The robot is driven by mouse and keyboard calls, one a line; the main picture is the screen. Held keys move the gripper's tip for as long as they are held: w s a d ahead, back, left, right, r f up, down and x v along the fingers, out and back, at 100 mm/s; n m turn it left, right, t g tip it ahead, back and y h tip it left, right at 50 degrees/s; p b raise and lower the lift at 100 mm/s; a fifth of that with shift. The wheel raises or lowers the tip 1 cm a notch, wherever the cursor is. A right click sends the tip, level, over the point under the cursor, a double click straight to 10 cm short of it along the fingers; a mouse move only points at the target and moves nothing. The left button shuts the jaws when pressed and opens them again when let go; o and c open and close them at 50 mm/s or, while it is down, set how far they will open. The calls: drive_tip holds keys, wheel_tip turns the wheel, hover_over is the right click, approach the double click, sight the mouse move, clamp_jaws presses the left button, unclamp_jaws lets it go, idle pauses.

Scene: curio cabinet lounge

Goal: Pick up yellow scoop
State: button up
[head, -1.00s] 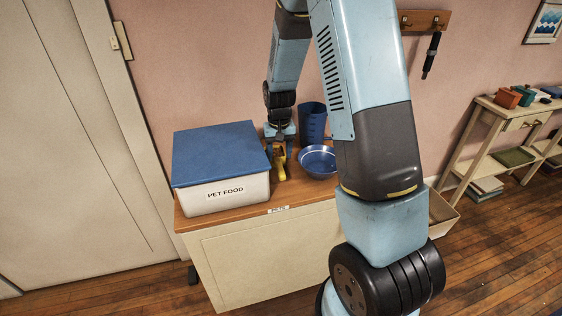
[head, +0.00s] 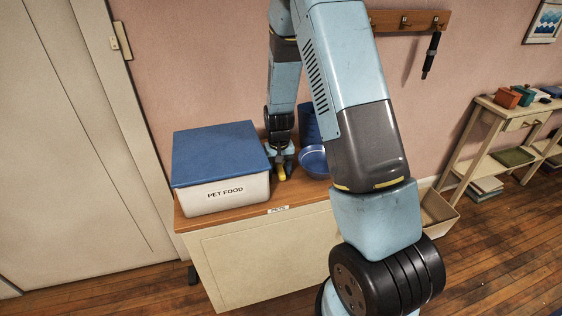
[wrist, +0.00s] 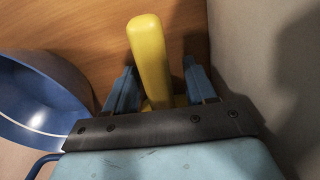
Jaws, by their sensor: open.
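The yellow scoop (head: 280,171) lies on the wooden cabinet top between the pet food bin (head: 228,200) and the blue bowl (head: 313,160). In the wrist view the yellow handle of the scoop (wrist: 148,55) points away from my gripper, and the rest of it is hidden behind the gripper body. My gripper (wrist: 160,88) is open, with one blue finger on each side of the handle. Gaps show between the handle and both fingers. In the head view my gripper (head: 281,158) is down at the scoop and covers part of it.
The bin with a blue lid stands close on the left. The bowl (wrist: 40,105) is close on the other side, and a blue jug (head: 309,122) stands behind it, partly hidden by my arm. The wall is behind the cabinet.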

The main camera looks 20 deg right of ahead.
drive_tip(key=shift+c, duration=0.3)
clamp_jaws()
drive_tip(key=shift+r, duration=0.1)
drive_tip(key=shift+r, duration=0.2)
drive_tip(key=r, duration=0.3)
drive_tip(key=shift+s+r, duration=0.2)
drive_tip(key=shift+s, duration=0.15)
drive_tip(key=s+r, duration=0.4)
drive_tip(key=r, duration=0.1)
drive_tip(key=shift+s, duration=0.15)
drive_tip(key=s+r, duration=0.4)
drive_tip(key=s, duration=0.5)
drive_tip(key=shift+d, duration=0.2)
